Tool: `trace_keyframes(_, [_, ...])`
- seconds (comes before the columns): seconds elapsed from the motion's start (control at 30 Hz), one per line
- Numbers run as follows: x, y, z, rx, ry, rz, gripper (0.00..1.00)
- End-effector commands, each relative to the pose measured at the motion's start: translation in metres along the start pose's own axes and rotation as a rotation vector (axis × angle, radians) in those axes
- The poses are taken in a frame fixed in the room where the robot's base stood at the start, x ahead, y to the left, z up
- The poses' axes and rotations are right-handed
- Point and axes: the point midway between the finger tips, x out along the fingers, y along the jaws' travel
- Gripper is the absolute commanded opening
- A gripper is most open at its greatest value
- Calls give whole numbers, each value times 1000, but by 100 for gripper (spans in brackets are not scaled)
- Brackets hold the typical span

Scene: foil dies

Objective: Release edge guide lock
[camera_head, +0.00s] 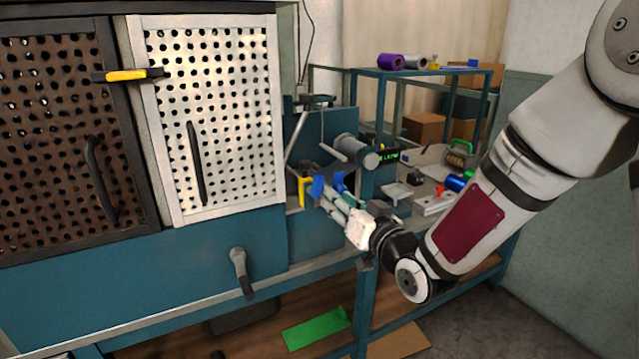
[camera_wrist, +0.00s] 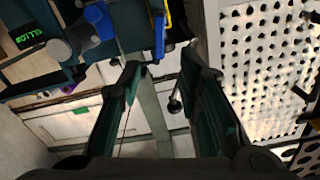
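No part is marked as the edge guide lock, and I cannot tell which one it is. In the head view, my gripper (camera_head: 328,197) reaches left to the machine's side, near blue parts (camera_head: 318,186) and a yellow bracket (camera_head: 304,191). In the wrist view, my gripper (camera_wrist: 160,72) has its two dark fingers spread with nothing between the tips. Beyond them are a blue block (camera_wrist: 99,20), an upright blue piece (camera_wrist: 159,36) and a yellow strip (camera_wrist: 166,12). A dark ball-tipped rod (camera_wrist: 175,104) shows between the fingers, farther off. Contact is not clear.
White (camera_head: 217,110) and brown (camera_head: 50,130) perforated doors stand left. A grey lever (camera_head: 240,272) hangs on the teal front. A grey roller (camera_head: 357,153) and green display (camera_head: 388,156) lie close behind my gripper. The bench at right holds small parts, including a blue roll (camera_head: 455,184).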

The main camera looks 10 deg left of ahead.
Motion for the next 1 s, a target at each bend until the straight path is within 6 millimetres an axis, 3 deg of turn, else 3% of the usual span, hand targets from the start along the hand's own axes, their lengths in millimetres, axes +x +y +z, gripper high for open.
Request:
trace_keyframes(0.3, [63, 0, 1, 0, 0, -1, 32])
trace_keyframes(0.5, [89, 0, 1, -1, -1, 1, 32])
trace_keyframes(0.97, [100, 1, 0, -1, -2, 2, 32])
trace_keyframes(1.0, [100, 1, 0, -1, -2, 2, 23])
